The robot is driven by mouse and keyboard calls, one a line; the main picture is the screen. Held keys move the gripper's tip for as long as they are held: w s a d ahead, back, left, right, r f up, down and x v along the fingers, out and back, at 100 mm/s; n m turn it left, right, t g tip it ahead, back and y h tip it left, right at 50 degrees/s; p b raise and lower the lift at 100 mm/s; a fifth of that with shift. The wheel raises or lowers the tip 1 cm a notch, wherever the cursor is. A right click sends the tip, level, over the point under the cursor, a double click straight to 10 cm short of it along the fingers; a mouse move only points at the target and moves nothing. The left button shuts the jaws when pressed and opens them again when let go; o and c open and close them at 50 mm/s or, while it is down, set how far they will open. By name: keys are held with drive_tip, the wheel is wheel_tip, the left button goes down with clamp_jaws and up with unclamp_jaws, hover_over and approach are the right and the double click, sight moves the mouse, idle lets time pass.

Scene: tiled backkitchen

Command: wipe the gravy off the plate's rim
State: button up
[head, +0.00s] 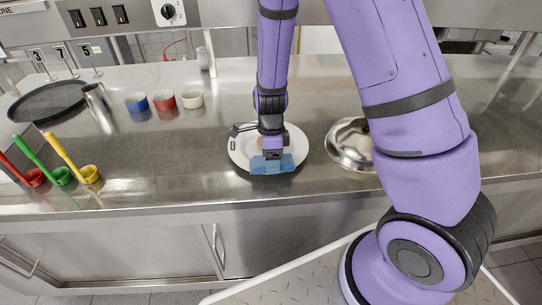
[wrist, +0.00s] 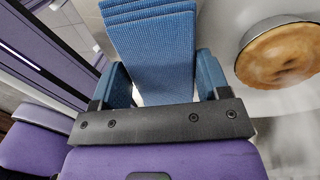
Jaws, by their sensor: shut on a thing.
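The white plate (head: 238,152) lies on the steel counter near its front edge. My gripper (head: 272,158) is over the plate's front part, pointing down, shut on a folded blue cloth (head: 272,166). The cloth is at the plate's front rim; I cannot tell whether it touches. In the wrist view the ribbed, layered cloth (wrist: 152,45) sits between the two blue fingers of my gripper (wrist: 163,82). A round brown-topped food item (wrist: 283,52) shows to the right there. I cannot make out any gravy on the rim; my arm and the cloth hide part of the plate.
A shiny steel dome or bowl (head: 350,146) stands right of the plate. Blue (head: 137,103), red (head: 164,99) and cream (head: 192,98) cups stand behind left. Coloured-handled tools with small cups (head: 62,175), a steel cup (head: 97,96) and a dark round tray (head: 50,101) are farther left.

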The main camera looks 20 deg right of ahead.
drive_tip(key=shift+s+a+r, duration=0.15)
drive_tip(key=shift+s, duration=0.3)
drive_tip(key=shift+s+a+r, duration=0.1)
drive_tip(key=shift+s+a, duration=0.05)
drive_tip(key=shift+s, duration=0.3)
drive_tip(key=shift+s+f, duration=0.1)
drive_tip(key=shift+s, duration=0.1)
drive_tip(key=shift+w+d+f, duration=0.15)
drive_tip(key=shift+w, duration=0.4)
drive_tip(key=shift+w+d+f, duration=0.15)
drive_tip(key=shift+w+d, duration=0.05)
drive_tip(key=shift+w, duration=0.4)
drive_tip(key=shift+w+d+f, duration=0.15)
drive_tip(key=shift+w, duration=0.4)
drive_tip(key=shift+w+d+r, duration=0.1)
drive_tip(key=shift+w+r, duration=0.1)
drive_tip(key=shift+r, duration=0.8)
drive_tip(key=shift+w+r, duration=0.15)
drive_tip(key=shift+r, duration=0.85)
drive_tip(key=shift+w+d+r, duration=0.1)
drive_tip(key=shift+w+r, duration=0.1)
drive_tip(key=shift+r, duration=0.8)
drive_tip(key=shift+w+r, duration=0.15)
drive_tip(key=shift+r, duration=0.6)
drive_tip(key=shift+w+r, duration=0.1)
drive_tip(key=shift+r, duration=0.6)
